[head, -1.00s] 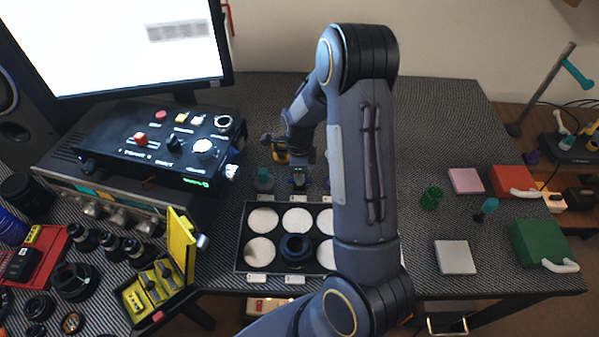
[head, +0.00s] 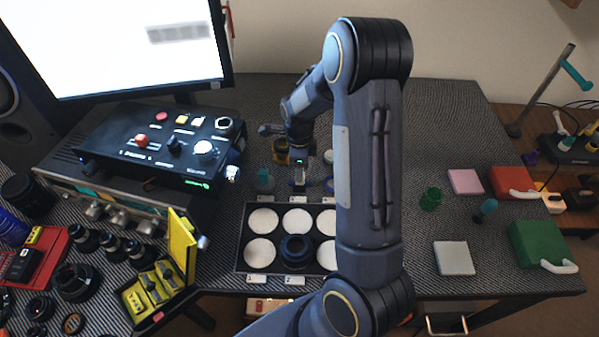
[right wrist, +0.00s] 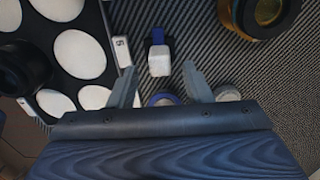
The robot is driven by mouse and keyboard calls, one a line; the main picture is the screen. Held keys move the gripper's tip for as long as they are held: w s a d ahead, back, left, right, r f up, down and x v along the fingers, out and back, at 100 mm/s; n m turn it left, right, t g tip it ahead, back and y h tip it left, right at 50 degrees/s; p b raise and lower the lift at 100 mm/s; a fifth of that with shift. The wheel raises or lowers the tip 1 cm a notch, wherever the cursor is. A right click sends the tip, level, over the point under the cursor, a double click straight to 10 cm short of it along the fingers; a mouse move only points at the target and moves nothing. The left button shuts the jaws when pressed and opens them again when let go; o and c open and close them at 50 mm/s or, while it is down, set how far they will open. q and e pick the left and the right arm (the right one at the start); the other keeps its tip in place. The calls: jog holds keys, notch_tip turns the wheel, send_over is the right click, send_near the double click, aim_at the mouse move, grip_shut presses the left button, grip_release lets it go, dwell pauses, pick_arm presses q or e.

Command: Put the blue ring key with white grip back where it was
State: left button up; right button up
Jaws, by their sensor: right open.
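My right gripper (right wrist: 160,78) is open, one finger to each side of the white grip, with gaps showing; I see no contact. In the head view my right gripper (head: 299,174) is behind the tray's back edge, and the key is hard to make out there. My left gripper is not in view.
An amber-and-black jar (head: 281,151) stands close behind my right gripper, with a teal piece (head: 263,181) to the left. A dark lens ring (head: 297,249) sits on the tray. My arm hides the tray's right side. The mat is clear farther right, before the green cup (head: 431,199).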

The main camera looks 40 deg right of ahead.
notch_tip(320, 180, up, 9)
jog(key=s+a+r+n+t+y, duration=0.3)
jog(key=s+a+r+n, duration=0.55)
jog(key=n, duration=0.25)
jog(key=s+a+n+t, duration=0.1)
jog(key=s+a+n, duration=0.2)
jog(key=s+n, duration=0.3)
jog(key=s+a+r+n+t, duration=0.1)
jog(key=s+a+n, duration=0.3)
jog(key=n, duration=0.3)
jog(key=shift+s+a+r+t+y, duration=0.15)
jog(key=shift+s+a+t+y, duration=0.2)
jog(key=shift+s, duration=0.5)
jog(key=shift+d, duration=0.1)
